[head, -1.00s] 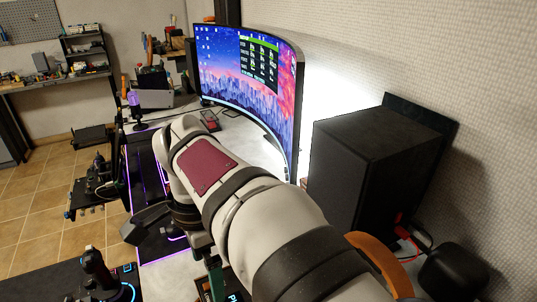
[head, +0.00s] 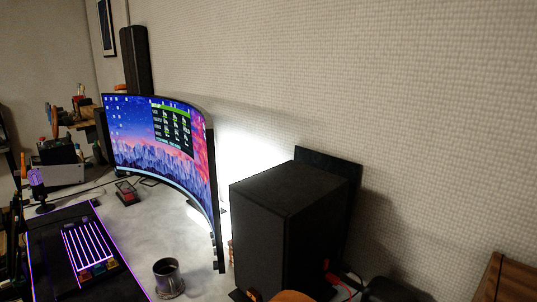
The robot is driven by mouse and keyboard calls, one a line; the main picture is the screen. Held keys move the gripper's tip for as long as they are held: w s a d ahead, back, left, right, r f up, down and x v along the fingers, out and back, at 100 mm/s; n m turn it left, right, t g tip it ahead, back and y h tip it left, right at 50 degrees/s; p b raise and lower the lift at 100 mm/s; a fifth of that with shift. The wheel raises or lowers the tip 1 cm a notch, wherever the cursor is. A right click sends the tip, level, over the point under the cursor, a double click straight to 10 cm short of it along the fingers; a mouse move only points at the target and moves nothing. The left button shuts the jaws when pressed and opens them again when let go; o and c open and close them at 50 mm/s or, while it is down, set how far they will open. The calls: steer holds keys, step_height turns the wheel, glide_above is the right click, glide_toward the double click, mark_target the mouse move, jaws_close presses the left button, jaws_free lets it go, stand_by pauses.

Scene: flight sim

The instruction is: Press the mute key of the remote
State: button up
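No remote that I can make out shows in the head view. A small dark and red object (head: 127,192) lies on the desk left of the monitor's foot, too small to tell what it is. My gripper and arm are out of view.
A curved monitor (head: 170,150) stands on the pale desk (head: 190,240). A large black speaker (head: 275,230) stands to its right. A metal mug (head: 168,277) stands at the front. A lit keyboard (head: 88,245) lies on a dark mat at left, near a purple microphone (head: 38,185).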

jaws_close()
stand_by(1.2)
